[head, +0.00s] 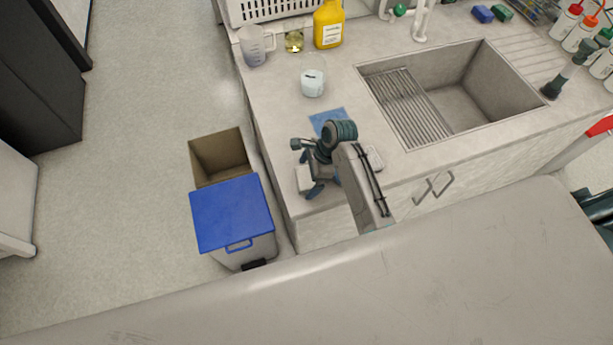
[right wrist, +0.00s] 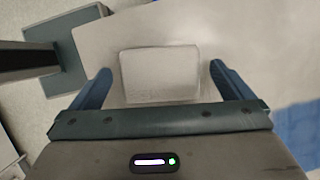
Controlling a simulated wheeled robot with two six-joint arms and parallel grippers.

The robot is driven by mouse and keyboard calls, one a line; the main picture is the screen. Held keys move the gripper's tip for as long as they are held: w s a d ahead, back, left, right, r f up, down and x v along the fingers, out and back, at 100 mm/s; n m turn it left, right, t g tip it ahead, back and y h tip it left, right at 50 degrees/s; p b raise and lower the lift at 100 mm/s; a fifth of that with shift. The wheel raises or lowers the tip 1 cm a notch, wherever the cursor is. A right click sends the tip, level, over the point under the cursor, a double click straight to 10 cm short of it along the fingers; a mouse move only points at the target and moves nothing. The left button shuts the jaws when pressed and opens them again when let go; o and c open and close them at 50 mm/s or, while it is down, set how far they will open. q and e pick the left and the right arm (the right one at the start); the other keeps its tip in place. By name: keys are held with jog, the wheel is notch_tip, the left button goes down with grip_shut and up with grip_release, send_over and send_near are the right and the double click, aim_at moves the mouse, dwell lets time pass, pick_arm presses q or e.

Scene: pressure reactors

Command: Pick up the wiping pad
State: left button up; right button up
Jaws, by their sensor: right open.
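The wiping pad (head: 303,180) is a pale, flat block lying on the counter near its front left corner. It shows whole in the right wrist view (right wrist: 160,75), between the finger lines. My right gripper (head: 310,173) is open just above the pad, one blue finger on each side of it. In the right wrist view my gripper (right wrist: 159,88) has a visible gap between each finger and the pad. Whether the fingertips touch the counter cannot be told. My left gripper is not in view.
A blue mat (head: 322,118) lies behind my gripper. A glass beaker (head: 313,82), a yellow bottle (head: 328,25) and a jug (head: 255,46) stand further back. The sink (head: 480,85) is to the right. A blue-lidded bin (head: 232,212) stands left of the counter.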

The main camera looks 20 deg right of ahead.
aim_at(306, 179)
jog(key=c, duration=1)
jog(key=shift+r+b, duration=0.6)
jog(key=shift+r, duration=0.2)
jog(key=shift+s+d+r+b, duration=0.2)
jog(key=shift+d+r+b, duration=0.05)
jog(key=shift+r+b, duration=0.15)
jog(key=shift+s+d+r+b, duration=0.2)
jog(key=shift+r+b, duration=0.05)
jog(key=shift+r, duration=0.15)
jog(key=s+d+r+b, duration=0.1)
jog(key=s+d+b, duration=0.2)
jog(key=s+d, duration=0.7)
jog(key=shift+s+r+b, duration=0.35)
jog(key=shift+s+r, duration=0.05)
jog(key=shift+s, duration=0.1)
